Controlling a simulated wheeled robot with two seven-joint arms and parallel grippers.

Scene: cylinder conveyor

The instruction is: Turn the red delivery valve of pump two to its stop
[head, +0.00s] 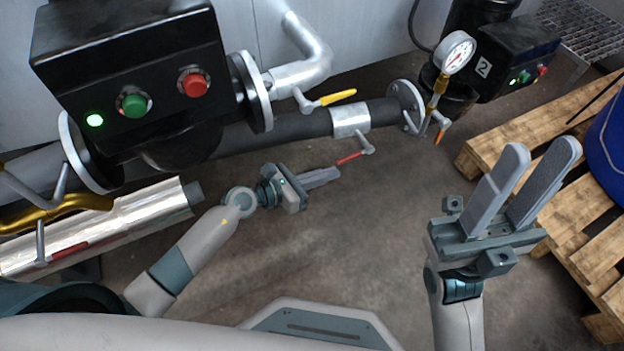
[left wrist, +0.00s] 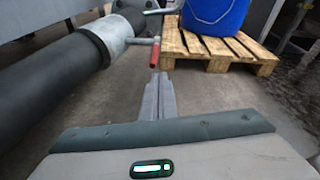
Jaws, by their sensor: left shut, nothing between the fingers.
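A small valve with a red lever (head: 350,158) is on the dark pipe leading to the pump marked 2 (head: 500,58). The red lever also shows in the left wrist view (left wrist: 154,56), just beyond my fingertips. My left gripper (head: 336,174) is shut and empty, its tips close to the lever's free end; I cannot tell whether they touch it. The closed fingers also show in the left wrist view (left wrist: 158,80). My right gripper (head: 544,152) is open and empty, raised at the right, away from the valve.
A nearer black pump box (head: 130,65) with green and red buttons stands at the upper left. A yellow lever (head: 338,97), a pressure gauge (head: 456,54) and another red lever (head: 70,250) are on the pipework. A wooden pallet (head: 530,135) with a blue drum (head: 612,140) is at right.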

